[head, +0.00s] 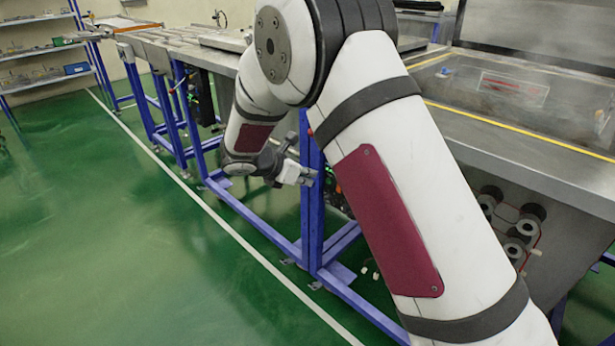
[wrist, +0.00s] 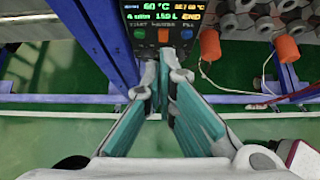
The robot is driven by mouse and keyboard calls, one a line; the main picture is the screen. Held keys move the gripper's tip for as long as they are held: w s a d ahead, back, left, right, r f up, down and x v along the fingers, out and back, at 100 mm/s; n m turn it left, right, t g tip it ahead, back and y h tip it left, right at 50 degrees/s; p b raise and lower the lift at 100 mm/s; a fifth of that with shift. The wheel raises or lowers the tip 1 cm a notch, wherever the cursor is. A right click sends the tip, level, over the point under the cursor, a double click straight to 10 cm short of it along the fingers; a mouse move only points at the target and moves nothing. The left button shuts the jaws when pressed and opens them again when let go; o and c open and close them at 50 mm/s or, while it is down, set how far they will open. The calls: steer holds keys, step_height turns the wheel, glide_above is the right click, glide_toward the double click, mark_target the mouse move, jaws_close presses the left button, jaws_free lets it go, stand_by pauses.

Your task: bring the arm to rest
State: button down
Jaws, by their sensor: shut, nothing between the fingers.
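My arm stretches across the head view, white with dark bands and dark red panels. It bends at a large joint near the top and runs down to my gripper (head: 308,176), which is beside a blue frame post under the steel worktop. In the wrist view my gripper (wrist: 164,75) shows two fingers with teal inner pads, their tips together and nothing between them. Just beyond the tips is a black control panel (wrist: 163,14) with a lit display reading 60 °C and orange, green and blue buttons. Whether the tips touch the panel I cannot tell.
Blue frame legs (head: 312,215) carry the steel worktop (head: 510,150) on the right. Orange knobs (wrist: 210,44) and a thin cable are right of the panel. A shelf rack (head: 45,60) stands far left. The green floor (head: 120,240) on the left is clear.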

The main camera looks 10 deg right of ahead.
steer(key=s+d+r+m+g+y, duration=0.1)
steer(key=s+d+r+m+g, duration=0.1)
steer(key=s+d+r+m, duration=0.4)
steer(key=s+d+r+m+g, duration=0.1)
steer(key=s+d+r+m, duration=0.15)
steer(key=s+r, duration=0.4)
steer(key=s+d+r+m+g+y, duration=0.15)
steer(key=s+d+r+m, duration=0.3)
steer(key=s, duration=0.45)
steer(key=s+a+f+m+y, duration=0.15)
steer(key=s+m, duration=0.25)
steer(key=s, duration=0.5)
steer(key=s+a+m+y, duration=0.2)
steer(key=s+m, duration=0.2)
steer(key=s, duration=0.6)
steer(key=s+a+m+y, duration=0.2)
steer(key=s+m, duration=0.2)
steer(key=s, duration=0.5)
step_height(320, 180, up, 22)
steer(key=t+p, duration=0.2)
steer(key=p, duration=1.8)
steer(key=shift+w+f, duration=0.2)
steer(key=shift+t, duration=0.25)
